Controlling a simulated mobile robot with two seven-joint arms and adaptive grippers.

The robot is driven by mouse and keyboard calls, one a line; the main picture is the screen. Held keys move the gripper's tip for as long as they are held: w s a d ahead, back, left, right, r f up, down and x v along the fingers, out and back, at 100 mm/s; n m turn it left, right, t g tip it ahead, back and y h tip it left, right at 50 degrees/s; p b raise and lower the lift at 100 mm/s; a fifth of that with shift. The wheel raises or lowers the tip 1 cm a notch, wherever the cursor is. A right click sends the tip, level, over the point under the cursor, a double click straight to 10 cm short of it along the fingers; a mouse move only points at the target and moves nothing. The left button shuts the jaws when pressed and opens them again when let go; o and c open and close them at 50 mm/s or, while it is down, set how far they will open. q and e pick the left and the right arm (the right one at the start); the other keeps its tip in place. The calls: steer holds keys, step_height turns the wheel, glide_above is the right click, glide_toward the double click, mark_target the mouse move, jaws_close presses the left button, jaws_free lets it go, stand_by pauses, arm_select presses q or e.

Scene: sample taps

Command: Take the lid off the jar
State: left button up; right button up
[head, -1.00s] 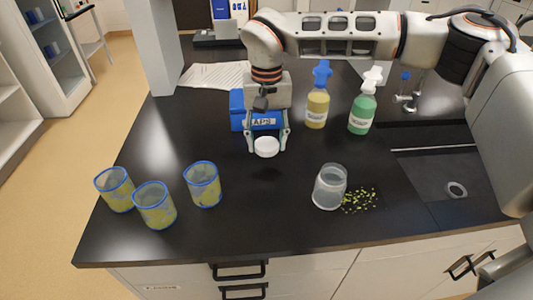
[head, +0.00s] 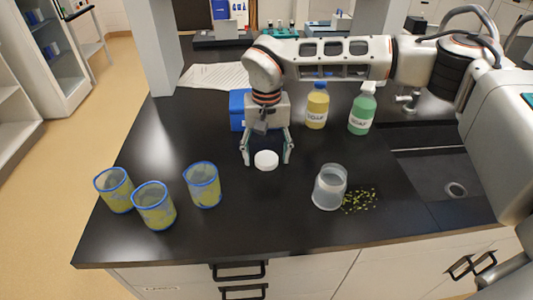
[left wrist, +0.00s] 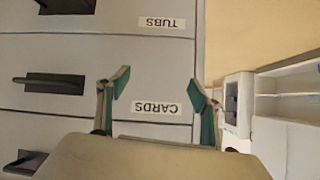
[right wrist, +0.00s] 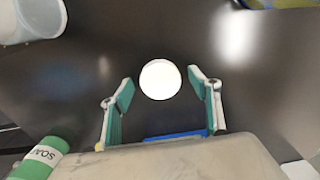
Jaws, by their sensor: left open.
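The clear jar (head: 329,188) stands upright with no lid on it, right of the middle of the black counter; part of it shows in the right wrist view (right wrist: 32,18). The round white lid (head: 266,160) lies on the counter to the left of the jar. My right gripper (head: 267,156) is open, its fingers on either side of the lid with gaps between; the lid also shows just beyond the fingertips in the right wrist view (right wrist: 160,79). My left gripper (left wrist: 160,85) is open and empty, facing cabinet drawers.
Several blue-rimmed tubs (head: 203,186) stand at the left. Yellow (head: 317,107) and green (head: 362,112) soap bottles stand behind the jar. A blue box (head: 238,108) is behind my right gripper. Small seeds (head: 360,200) lie beside the jar, and a sink (head: 436,173) is at the right.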

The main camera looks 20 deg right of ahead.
mark_target(266, 158)
steer(key=shift+r, duration=0.1)
step_height(266, 158, up, 12)
stand_by(0.6)
